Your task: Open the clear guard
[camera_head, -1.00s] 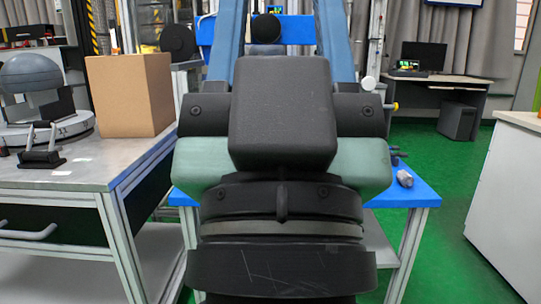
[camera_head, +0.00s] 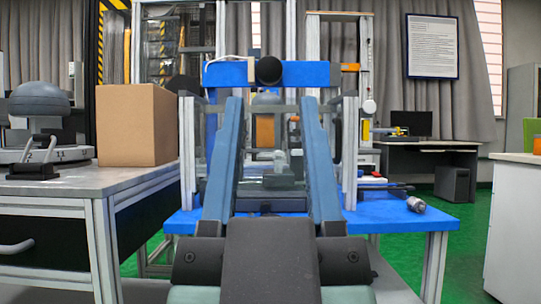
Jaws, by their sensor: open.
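The drop tower stands on a blue table (camera_head: 385,212) straight ahead. It has a blue crossbar (camera_head: 225,73) with a round black part at its middle, and grey metal posts (camera_head: 187,150). A see-through panel, which looks like the clear guard (camera_head: 265,184), shows low between the posts. Pale grey parts (camera_head: 280,160) show at the panel.
A metal bench (camera_head: 70,187) at the left holds a cardboard box (camera_head: 138,125) and a grey domed device (camera_head: 40,100). Green floor is open to the right, before a white cabinet (camera_head: 512,225).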

